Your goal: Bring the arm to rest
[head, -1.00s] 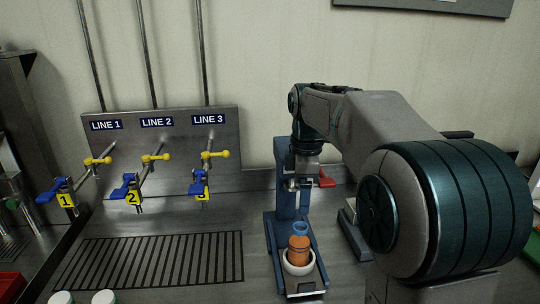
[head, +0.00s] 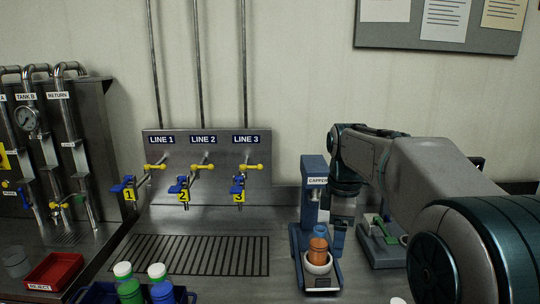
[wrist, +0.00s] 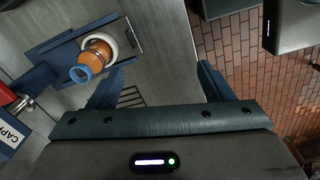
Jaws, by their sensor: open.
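My arm reaches in from the right in the head view. My gripper (wrist: 160,85) shows in the wrist view with its two blue fingers wide apart and nothing between them. In the head view its end hangs just right of the blue capper (head: 312,180), and its fingertips are hard to make out. An orange bottle (head: 318,248) with a blue open neck stands in a white round holder on the capper's base. In the wrist view the bottle (wrist: 95,55) lies to the left of the fingers, apart from them.
The LINE panel (head: 205,150) has yellow and blue valve handles above a drain grate (head: 195,254). A red reject tray (head: 54,272) and capped green and blue bottles stand at front left. A green-handled device (head: 383,240) stands right of the capper, close to my arm.

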